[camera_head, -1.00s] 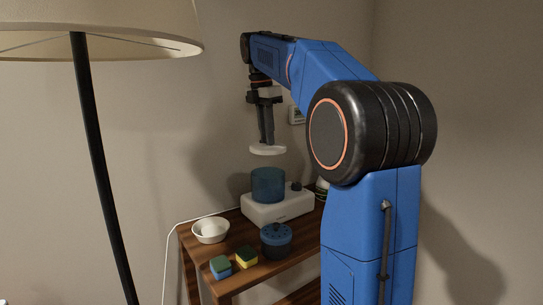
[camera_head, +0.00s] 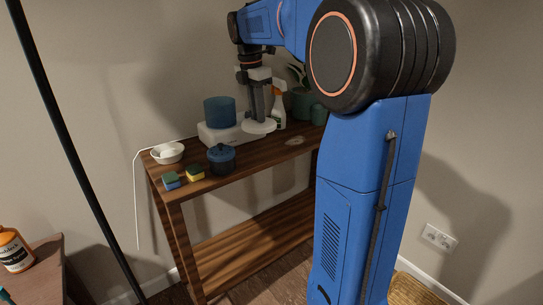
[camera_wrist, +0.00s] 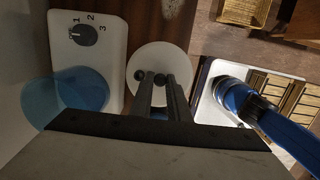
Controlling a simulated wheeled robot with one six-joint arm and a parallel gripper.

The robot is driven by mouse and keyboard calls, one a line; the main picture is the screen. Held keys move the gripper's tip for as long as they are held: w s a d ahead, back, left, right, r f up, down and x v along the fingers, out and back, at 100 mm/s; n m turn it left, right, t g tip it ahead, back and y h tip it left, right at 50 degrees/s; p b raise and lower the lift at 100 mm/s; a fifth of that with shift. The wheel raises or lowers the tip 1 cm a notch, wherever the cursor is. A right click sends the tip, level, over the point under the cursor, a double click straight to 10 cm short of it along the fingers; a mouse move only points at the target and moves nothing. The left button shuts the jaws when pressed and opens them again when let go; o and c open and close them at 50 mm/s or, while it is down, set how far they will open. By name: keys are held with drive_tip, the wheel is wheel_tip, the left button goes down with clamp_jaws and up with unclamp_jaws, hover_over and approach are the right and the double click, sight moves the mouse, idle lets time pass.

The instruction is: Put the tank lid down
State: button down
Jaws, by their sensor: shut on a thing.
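The tank lid (camera_head: 259,126) is a white round disc held by my gripper (camera_head: 256,116). In the head view it hangs upright under the gripper, to the right of the blue tank, close to the table top; I cannot tell whether it touches the wood. In the wrist view the lid (camera_wrist: 160,72) shows as a white disc with a dark knob between my fingertips (camera_wrist: 150,78). The blue translucent tank (camera_head: 220,111) stands open on the white base unit (camera_head: 212,135), which has a dial (camera_wrist: 83,35) marked 1, 2, 3.
The wooden table (camera_head: 252,152) also holds a white bowl (camera_head: 167,153), a dark blue pot (camera_head: 221,158), two sponges (camera_head: 195,173), a spray bottle (camera_head: 279,106) and a green pot (camera_head: 301,103). Bare wood lies right of the dark pot. A lamp pole (camera_head: 75,150) stands at left.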

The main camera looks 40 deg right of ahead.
drive_tip(key=f, duration=0.6)
drive_tip(key=shift+s+d, duration=0.15)
drive_tip(key=shift+s, duration=0.15)
drive_tip(key=shift+f, duration=2.4)
drive_tip(key=c, duration=1.7)
unclamp_jaws()
drive_tip(key=shift+w+f, duration=0.1)
drive_tip(key=r, duration=0.4)
drive_tip(key=a+r, duration=0.1)
drive_tip(key=r, duration=0.7)
drive_tip(key=shift+a+r, duration=0.1)
drive_tip(key=shift+a, duration=0.15)
